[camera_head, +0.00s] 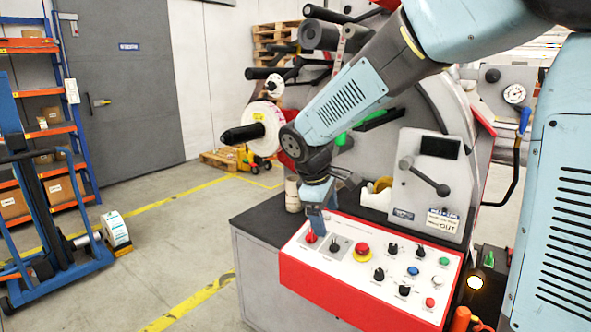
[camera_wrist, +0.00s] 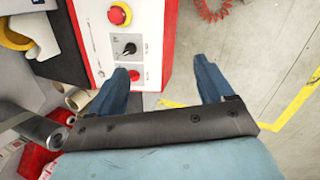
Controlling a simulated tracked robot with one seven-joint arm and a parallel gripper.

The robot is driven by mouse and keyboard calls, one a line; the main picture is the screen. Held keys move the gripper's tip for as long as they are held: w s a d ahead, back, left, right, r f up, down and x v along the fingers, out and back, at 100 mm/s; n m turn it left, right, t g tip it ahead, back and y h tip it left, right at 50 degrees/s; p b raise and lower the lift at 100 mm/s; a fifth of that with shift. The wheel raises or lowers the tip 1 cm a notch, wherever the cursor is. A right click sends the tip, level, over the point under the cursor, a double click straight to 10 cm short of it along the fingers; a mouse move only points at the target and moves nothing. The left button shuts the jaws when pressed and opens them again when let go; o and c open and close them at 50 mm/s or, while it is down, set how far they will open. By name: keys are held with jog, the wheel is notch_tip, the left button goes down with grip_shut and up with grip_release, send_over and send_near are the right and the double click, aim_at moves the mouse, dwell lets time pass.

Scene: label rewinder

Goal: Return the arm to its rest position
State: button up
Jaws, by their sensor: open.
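My arm reaches from the upper right over the label rewinder. My gripper (camera_head: 318,222) is above the left end of the control panel (camera_head: 375,262), pointing down near the red knob (camera_head: 310,237) and a black selector knob (camera_head: 334,246). In the wrist view my gripper (camera_wrist: 165,85) has its two blue fingers wide apart with nothing between them. The red knob (camera_wrist: 134,76) shows beside the left finger, and the black selector (camera_wrist: 129,48) lies beyond it. In the head view I cannot tell whether a finger touches the red knob.
A red emergency button (camera_head: 361,251) sits mid-panel. A label roll (camera_head: 262,128) on a spindle and a lever box (camera_head: 432,185) stand behind my gripper. Floor between cart and machine is clear.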

jog(key=s+d+r+m+t+y, duration=0.1)
jog(key=s+d+r+m, duration=0.3)
jog(key=s+d+m, duration=0.2)
jog(key=s+d+r+m+t+y, duration=0.1)
jog(key=s+d+r+m, duration=0.3)
jog(key=s+d, duration=0.6)
jog(key=s+m+t, duration=0.1)
jog(key=s+m, duration=0.1)
jog(key=s, duration=0.1)
jog(key=shift+s+d+r+m+y, duration=0.2)
jog(key=shift+s+d+m+y, duration=0.05)
jog(key=shift+s+m+y, duration=0.15)
